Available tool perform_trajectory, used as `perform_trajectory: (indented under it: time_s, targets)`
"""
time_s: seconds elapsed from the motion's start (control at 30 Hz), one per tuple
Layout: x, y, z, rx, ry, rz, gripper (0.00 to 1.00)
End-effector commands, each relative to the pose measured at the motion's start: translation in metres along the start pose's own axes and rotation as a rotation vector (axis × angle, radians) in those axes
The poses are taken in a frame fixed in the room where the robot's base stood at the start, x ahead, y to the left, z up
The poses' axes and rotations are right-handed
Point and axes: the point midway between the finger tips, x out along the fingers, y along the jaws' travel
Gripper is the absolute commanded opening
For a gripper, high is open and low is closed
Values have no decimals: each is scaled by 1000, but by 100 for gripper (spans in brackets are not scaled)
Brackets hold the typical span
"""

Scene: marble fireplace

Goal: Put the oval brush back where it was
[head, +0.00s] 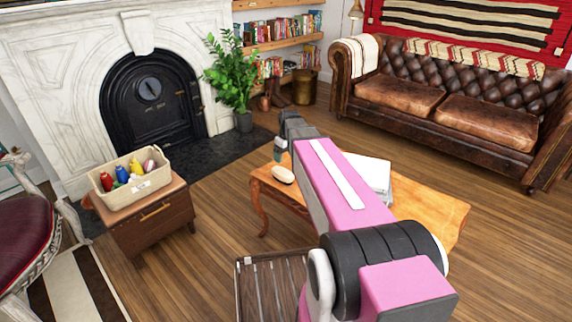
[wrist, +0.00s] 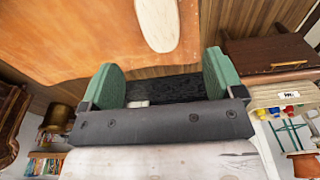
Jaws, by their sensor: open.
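The oval brush (head: 283,174) is a pale, elongated oval lying on the left end of the orange-brown wooden table (head: 430,212). In the wrist view the brush (wrist: 157,22) lies on the table top (wrist: 60,40), just beyond the fingertips, with its far end cut off by the frame. My gripper (wrist: 163,78) has two green fingers spread wide, with nothing between them. In the head view my gripper (head: 279,150) is at the table's left end, near the brush and apart from it, partly hidden by my arm.
A beige basket (head: 128,192) with several bottles stands on a brown drawer cabinet (head: 150,221) at the left. A white object (head: 372,172) lies on the table behind my arm. A slatted wooden piece (head: 270,285) is in front. Floor is free between cabinet and table.

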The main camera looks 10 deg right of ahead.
Motion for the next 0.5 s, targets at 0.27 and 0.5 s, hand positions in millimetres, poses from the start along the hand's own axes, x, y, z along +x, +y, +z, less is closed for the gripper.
perform_trajectory:
  time_s: [0.27,0.5]
  targets:
    - [28,-72,94,311,-62,9,87]
    - [43,-118,158,578,-105,35,87]
